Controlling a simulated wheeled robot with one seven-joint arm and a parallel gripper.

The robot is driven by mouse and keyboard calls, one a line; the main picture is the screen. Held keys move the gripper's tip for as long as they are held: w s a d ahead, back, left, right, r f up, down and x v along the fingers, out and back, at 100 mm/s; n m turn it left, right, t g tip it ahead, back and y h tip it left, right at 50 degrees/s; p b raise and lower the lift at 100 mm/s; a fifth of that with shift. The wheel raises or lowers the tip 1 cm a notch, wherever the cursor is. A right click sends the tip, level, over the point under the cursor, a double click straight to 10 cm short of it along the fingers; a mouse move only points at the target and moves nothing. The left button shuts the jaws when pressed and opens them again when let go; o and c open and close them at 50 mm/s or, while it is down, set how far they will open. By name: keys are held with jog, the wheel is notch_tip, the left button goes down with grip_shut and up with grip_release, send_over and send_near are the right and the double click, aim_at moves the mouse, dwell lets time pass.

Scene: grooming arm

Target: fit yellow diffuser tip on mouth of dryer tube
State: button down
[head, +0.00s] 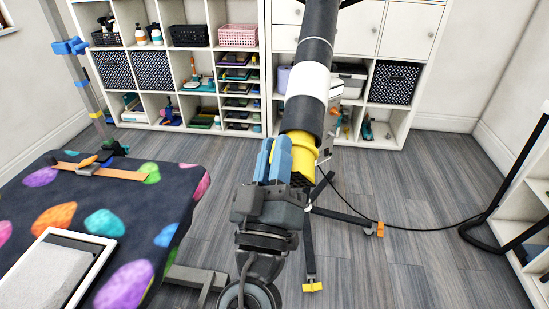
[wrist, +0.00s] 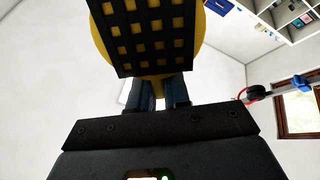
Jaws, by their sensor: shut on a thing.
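The dryer tube (head: 305,83) is black with a white band and slants down from the top of the head view. The yellow diffuser tip (head: 301,156) is directly below the tube's lower end, its round yellow rim meeting the black edge in the picture. I cannot tell whether it is seated or only close. My gripper (head: 273,157), with blue fingers, is shut on the tip from the near left side. In the wrist view, the tip (wrist: 202,32) shows its black grille facing the camera, above my gripper's fingers (wrist: 160,92). The tube's mouth is hidden there.
A stand with dark legs (head: 343,214) is on the floor below the tube. Shelves (head: 190,130) line the back wall.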

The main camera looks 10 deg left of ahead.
jog(key=shift+w+d+r, duration=0.1)
jog(key=shift+w+r, duration=0.2)
jog(key=shift+w, duration=0.3)
jog(key=c, duration=1)
grip_release()
jog(key=shift+s+f, duration=0.1)
jog(key=shift+s+f+b, duration=0.25)
jog(key=shift+s+b, duration=0.05)
jog(key=shift+b, duration=0.1)
jog(key=b+v, duration=0.2)
jog(key=v, duration=0.4)
jog(key=shift+s, duration=0.45)
jog(key=shift+f, duration=0.1)
